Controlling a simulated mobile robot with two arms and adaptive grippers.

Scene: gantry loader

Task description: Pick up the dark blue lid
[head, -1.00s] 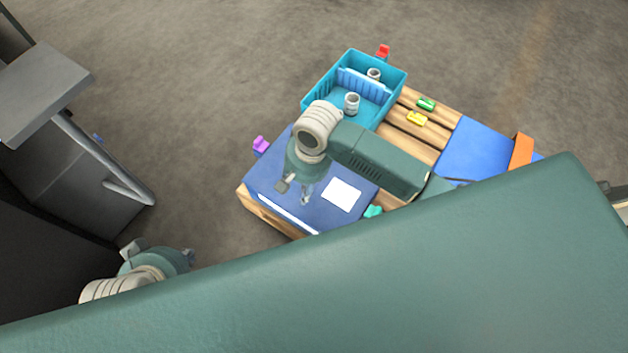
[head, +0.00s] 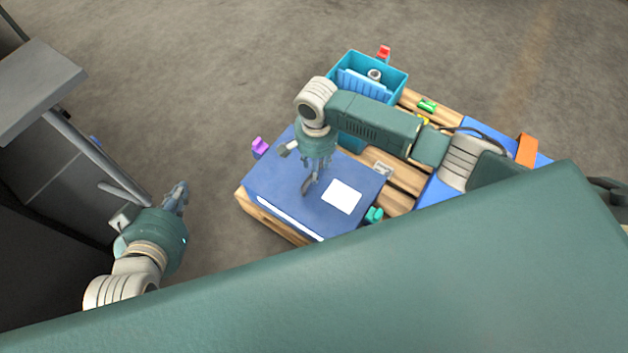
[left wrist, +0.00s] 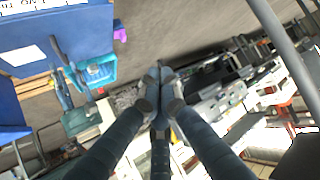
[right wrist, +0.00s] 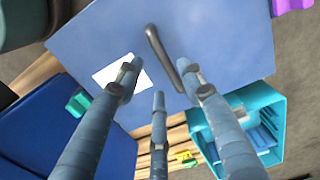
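The dark blue lid (head: 272,185) is a flat panel with a white label, lying on a box at the near left of the pallet. In the right wrist view the lid (right wrist: 235,40) carries a dark bar handle (right wrist: 159,48). My right gripper (head: 311,184) is above the lid at the handle. Its fingers (right wrist: 160,85) are spread, with the handle's lower end close to the right finger; contact cannot be told. My left gripper (head: 178,195) is away from the lid, over the floor at left. Its fingertips (left wrist: 160,78) are together and empty.
A teal bin (head: 405,75) with a divider and a white cup stands behind the lid. A brighter blue panel (head: 432,190) lies at right, near an orange block (head: 524,149). Purple (head: 260,147) and teal (head: 374,215) pieces flank the lid. A grey machine (head: 45,165) stands at left.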

